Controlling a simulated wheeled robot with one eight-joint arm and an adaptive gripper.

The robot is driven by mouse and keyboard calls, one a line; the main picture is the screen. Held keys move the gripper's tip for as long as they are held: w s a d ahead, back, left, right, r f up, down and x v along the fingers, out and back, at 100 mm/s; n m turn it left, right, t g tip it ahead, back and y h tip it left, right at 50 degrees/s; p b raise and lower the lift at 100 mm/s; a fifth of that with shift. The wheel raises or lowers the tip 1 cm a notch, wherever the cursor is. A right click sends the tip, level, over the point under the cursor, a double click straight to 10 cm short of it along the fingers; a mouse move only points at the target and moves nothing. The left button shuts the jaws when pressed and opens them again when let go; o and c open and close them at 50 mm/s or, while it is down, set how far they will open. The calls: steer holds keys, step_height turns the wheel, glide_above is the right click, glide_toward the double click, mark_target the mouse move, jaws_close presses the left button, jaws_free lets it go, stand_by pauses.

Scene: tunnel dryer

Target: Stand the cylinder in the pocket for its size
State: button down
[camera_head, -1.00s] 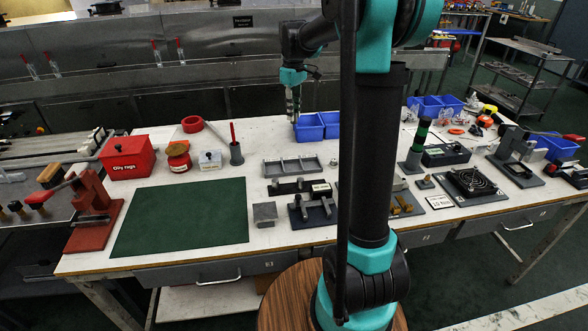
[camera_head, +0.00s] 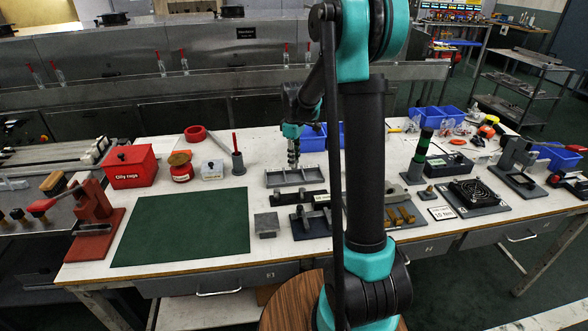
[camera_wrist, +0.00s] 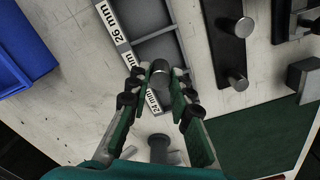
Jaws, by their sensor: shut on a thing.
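My gripper (camera_wrist: 157,98) is shut on a short grey metal cylinder (camera_wrist: 158,75), whose round end shows between the fingertips in the wrist view. The grey pocket tray (camera_wrist: 150,36) lies beyond the fingers, with labels reading 26 mm (camera_wrist: 111,24) and 24 mm (camera_wrist: 153,102) along one side. The cylinder overlaps the tray's end near the 24 mm label and hides part of it; I cannot tell its height above the tray. In the head view my gripper (camera_head: 293,160) is over the back of the tray (camera_head: 297,181); the cylinder is not clear there.
Blue bins (camera_head: 313,138) stand behind my gripper. A dark block with metal posts (camera_wrist: 226,40) lies beside the tray. A grey holder (camera_head: 238,163) with a red-handled tool stands left of the tray. The green mat (camera_head: 185,228) is clear.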

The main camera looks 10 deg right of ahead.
steer(key=shift+f, duration=2.25)
steer(key=c, duration=1.4)
jaws_free()
steer(key=shift+f, duration=0.1)
steer(key=shift+o, duration=0.2)
step_height(320, 180, up, 12)
steer(key=shift+r, duration=0.15)
steer(key=shift+s, duration=0.1)
